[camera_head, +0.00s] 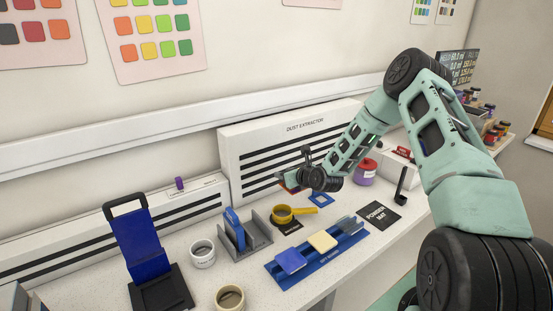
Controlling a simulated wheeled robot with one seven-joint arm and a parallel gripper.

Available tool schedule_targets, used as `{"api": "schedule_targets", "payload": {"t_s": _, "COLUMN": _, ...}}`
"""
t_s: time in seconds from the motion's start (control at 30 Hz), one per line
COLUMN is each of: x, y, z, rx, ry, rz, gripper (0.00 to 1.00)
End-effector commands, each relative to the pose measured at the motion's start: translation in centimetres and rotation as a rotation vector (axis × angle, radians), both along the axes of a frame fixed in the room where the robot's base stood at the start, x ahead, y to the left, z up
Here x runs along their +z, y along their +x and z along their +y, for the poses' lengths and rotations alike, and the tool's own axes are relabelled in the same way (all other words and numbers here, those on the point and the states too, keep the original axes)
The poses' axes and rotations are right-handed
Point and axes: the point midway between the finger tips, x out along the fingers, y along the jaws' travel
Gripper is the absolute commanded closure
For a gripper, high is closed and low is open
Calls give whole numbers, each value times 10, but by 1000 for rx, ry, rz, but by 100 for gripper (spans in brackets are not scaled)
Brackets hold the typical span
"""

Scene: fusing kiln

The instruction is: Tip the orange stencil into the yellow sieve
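The yellow sieve (283,215) stands on the white counter, its handle pointing right. My gripper (292,180) is above and just behind the sieve, in front of the dust extractor. A small orange-red piece, which looks like the orange stencil (289,181), shows at the fingertips and appears held and tilted, clear of the sieve. It is small and partly hidden by the dark gripper, so its outline is unclear. The inside of the sieve is hard to make out.
A blue board (318,253) with several tiles lies in front of the sieve. A grey rack (246,243) holding a blue plate stands left. A blue frame (321,199) and black powder mat (378,215) lie right. The dust extractor (290,150) stands behind.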

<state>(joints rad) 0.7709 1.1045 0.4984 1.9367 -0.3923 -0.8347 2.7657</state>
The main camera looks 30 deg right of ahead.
Motion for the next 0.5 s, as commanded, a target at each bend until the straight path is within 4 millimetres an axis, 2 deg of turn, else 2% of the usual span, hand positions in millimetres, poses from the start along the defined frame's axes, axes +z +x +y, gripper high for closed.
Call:
{"api": "schedule_targets", "payload": {"t_s": 0.17, "x": 0, "y": 1, "z": 2, "rx": 7, "ry": -63, "rz": -2, "gripper": 86}}
{"api": "schedule_targets", "payload": {"t_s": 0.5, "x": 0, "y": 1, "z": 13, "rx": 9, "ry": -399, "rz": -17, "gripper": 86}}
